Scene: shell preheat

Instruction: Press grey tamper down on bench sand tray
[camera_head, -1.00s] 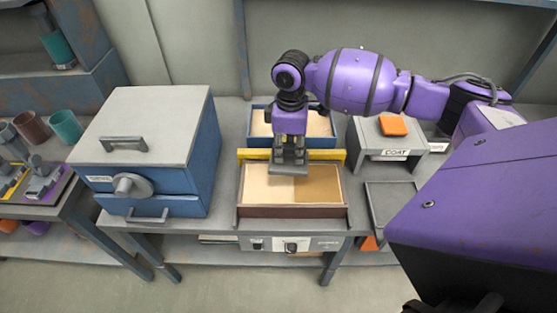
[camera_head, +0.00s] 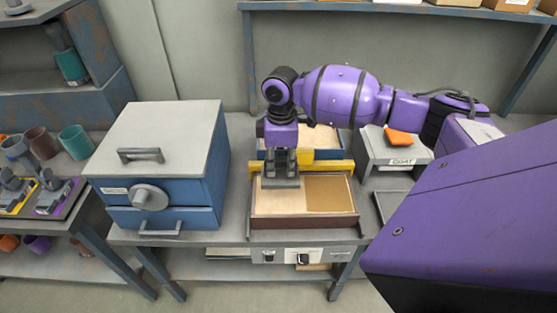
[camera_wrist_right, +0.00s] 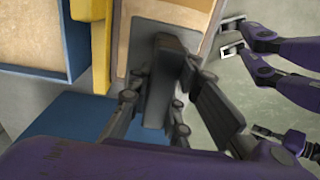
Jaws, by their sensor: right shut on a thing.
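The bench sand tray (camera_head: 305,222) is a shallow box with a brown front wall. Its sand is pale on the left and darker tan on the right. My right gripper (camera_head: 281,165) points down over the tray's left part, shut on the grey tamper (camera_head: 281,183). The tamper's flat foot is upright at the pale sand near the back left; I cannot tell whether it touches. In the right wrist view the tamper (camera_wrist_right: 160,85) sits between the fingers. My left gripper is not identifiable in view.
A yellow bar (camera_head: 335,166) runs along the tray's back edge, with a blue sand box (camera_head: 325,157) behind. A blue oven-like box (camera_head: 190,180) stands left. A grey COAT stand (camera_head: 375,160) with an orange block (camera_head: 398,137) is right.

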